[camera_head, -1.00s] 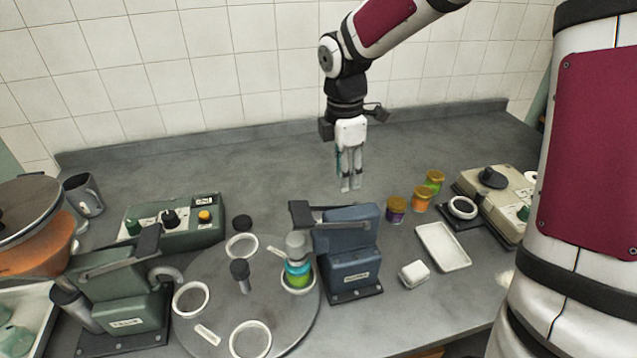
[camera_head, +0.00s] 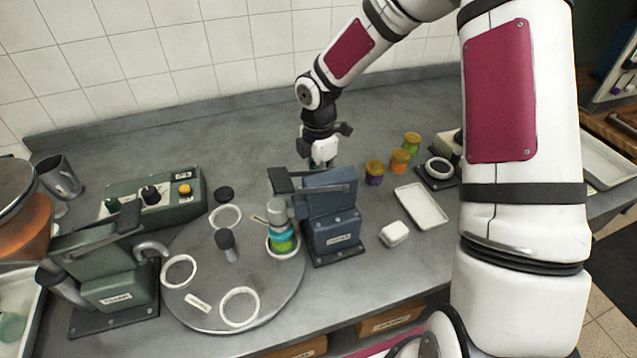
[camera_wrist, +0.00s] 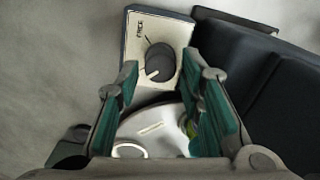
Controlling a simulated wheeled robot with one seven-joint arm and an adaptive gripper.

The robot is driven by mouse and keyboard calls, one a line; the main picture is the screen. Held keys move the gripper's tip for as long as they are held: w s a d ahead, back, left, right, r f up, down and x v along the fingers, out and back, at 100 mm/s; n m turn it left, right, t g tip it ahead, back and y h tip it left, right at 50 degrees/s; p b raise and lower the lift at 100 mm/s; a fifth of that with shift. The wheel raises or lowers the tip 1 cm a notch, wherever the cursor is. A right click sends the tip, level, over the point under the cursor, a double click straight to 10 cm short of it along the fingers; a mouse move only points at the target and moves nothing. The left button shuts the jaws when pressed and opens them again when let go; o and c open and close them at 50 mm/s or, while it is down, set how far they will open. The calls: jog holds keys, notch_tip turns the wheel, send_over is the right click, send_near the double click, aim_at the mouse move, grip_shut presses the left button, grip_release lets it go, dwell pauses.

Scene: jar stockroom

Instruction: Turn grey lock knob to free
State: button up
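The grey lock knob (camera_wrist: 158,62) is a dark round knob on a pale panel (camera_wrist: 172,30) with small lettering near its top left, which I cannot read surely. A white pointer mark shows at the knob's lower left side. The panel adjoins the dark blue machine (camera_wrist: 262,55). My gripper (camera_wrist: 159,70) is open, its teal-padded fingers apart, with the knob seen between and beyond the tips. I cannot tell that they touch it. In the head view my gripper (camera_head: 322,152) is behind the blue machine (camera_head: 333,215), fingertips hidden; the knob is hidden there too.
The turntable (camera_head: 215,285) carries white rings and a teal-green jar (camera_head: 283,238) beside the blue machine. A green press (camera_head: 115,280) and control box (camera_head: 165,205) stand left. Small jars (camera_head: 400,160), a white tray (camera_head: 421,205) and a white block (camera_head: 394,233) lie right.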

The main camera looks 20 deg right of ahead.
jog(key=shift+f, duration=1)
grip_shut()
jog(key=shift+m, duration=0.3)
jog(key=m, duration=1.1)
jog(key=shift+b, duration=0.35)
